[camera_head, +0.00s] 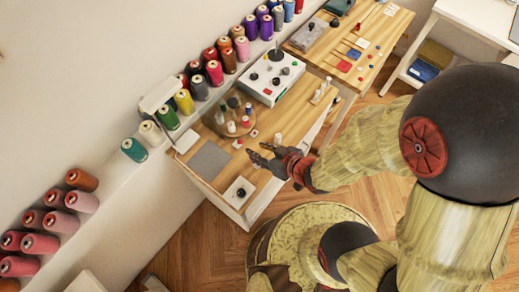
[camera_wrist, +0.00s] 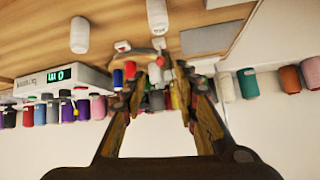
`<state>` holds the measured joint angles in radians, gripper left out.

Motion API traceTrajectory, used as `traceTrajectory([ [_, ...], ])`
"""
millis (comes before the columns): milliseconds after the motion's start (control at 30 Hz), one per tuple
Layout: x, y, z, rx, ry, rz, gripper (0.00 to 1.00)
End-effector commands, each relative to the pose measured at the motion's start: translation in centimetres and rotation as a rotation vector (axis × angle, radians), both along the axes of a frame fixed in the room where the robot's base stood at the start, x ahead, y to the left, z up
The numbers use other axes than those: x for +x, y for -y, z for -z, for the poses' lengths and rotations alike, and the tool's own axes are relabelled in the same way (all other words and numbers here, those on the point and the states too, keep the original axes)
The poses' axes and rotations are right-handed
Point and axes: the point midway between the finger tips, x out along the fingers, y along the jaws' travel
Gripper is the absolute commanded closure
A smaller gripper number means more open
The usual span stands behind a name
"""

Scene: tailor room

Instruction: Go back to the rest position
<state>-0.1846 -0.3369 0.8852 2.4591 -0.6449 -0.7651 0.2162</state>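My gripper (camera_head: 264,157) is over the front part of the wooden worktable (camera_head: 293,119) in the head view, reaching in from the right. Its two fingers point left and stand apart. In the wrist view the fingers of my gripper (camera_wrist: 158,82) also stand apart, and I see nothing held between them. Spools and small items show behind and between the fingers there. My arm is bent and stretches out from my body over the floor toward the table. The exact height of my gripper above the table is hard to tell.
A white device (camera_head: 271,80) with a display, a round spool stand (camera_head: 224,121), a grey mat (camera_head: 208,160) and a small white box (camera_head: 239,191) are on the table. Thread spools (camera_head: 186,102) line the wall ledge. Another wooden table (camera_head: 345,45) stands behind. Wooden floor (camera_head: 205,240) is bare in front.

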Motion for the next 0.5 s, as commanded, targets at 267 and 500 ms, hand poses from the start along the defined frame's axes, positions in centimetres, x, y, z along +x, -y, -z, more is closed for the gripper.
traceTrajectory([
  [267, 0.01, -0.02, 0.02, 0.000, 0.000, 0.000, 0.70],
  [500, -0.37, 0.48, 0.75, -0.033, -0.018, -0.006, 0.70],
])
